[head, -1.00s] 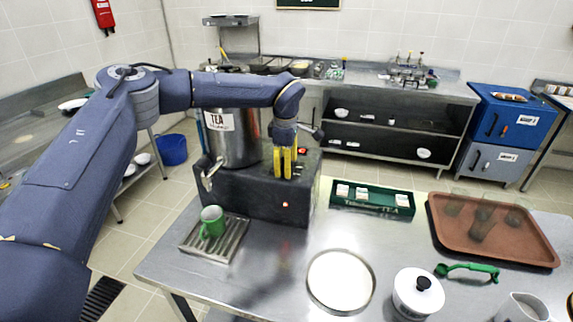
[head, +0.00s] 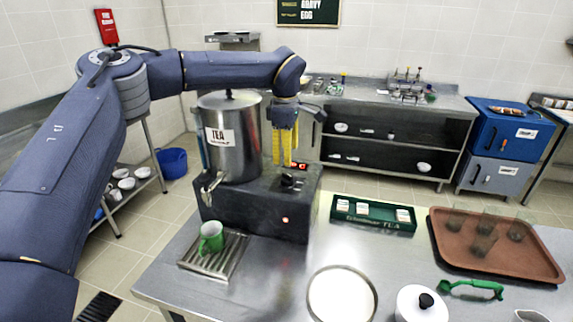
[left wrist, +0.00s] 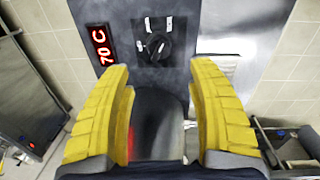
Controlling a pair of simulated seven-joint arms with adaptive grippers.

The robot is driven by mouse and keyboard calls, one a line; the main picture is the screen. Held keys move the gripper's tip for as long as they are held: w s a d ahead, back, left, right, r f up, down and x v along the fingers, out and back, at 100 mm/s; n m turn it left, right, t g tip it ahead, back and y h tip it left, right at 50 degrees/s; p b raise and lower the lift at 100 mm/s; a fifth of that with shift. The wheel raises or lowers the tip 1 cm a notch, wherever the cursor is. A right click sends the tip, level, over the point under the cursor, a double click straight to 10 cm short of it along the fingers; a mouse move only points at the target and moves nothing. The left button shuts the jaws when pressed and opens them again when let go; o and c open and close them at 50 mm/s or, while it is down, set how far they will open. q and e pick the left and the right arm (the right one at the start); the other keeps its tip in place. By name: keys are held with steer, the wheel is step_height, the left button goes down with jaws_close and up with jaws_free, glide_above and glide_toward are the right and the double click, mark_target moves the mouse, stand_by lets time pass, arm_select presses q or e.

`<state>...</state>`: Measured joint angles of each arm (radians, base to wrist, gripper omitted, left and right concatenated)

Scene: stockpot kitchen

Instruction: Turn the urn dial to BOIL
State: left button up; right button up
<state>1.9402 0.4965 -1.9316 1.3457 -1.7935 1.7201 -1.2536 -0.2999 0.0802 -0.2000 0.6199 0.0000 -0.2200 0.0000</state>
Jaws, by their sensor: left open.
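The urn is a steel tank (head: 232,150) labelled TEA on a dark base (head: 250,210). Its black dial (head: 288,181) is on the base's top face, right of the tank. The left wrist view shows the dial (left wrist: 155,46) with white marks around it; its labels are too small to read. A red display (left wrist: 103,46) beside it reads 70 C. My left gripper (head: 284,160) points down above the dial, its yellow fingers apart and empty. In the left wrist view the dial lies beyond the gap between the fingertips (left wrist: 160,75), apparently untouched. My right gripper is out of view.
A green mug (head: 211,238) stands on the drip tray (head: 228,262) before the urn. Bare counter lies between.

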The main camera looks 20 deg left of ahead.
arm_select(q)
steer(key=shift+s+r, duration=0.1)
steer(key=shift+r, duration=0.9)
steer(key=shift+d, duration=0.1)
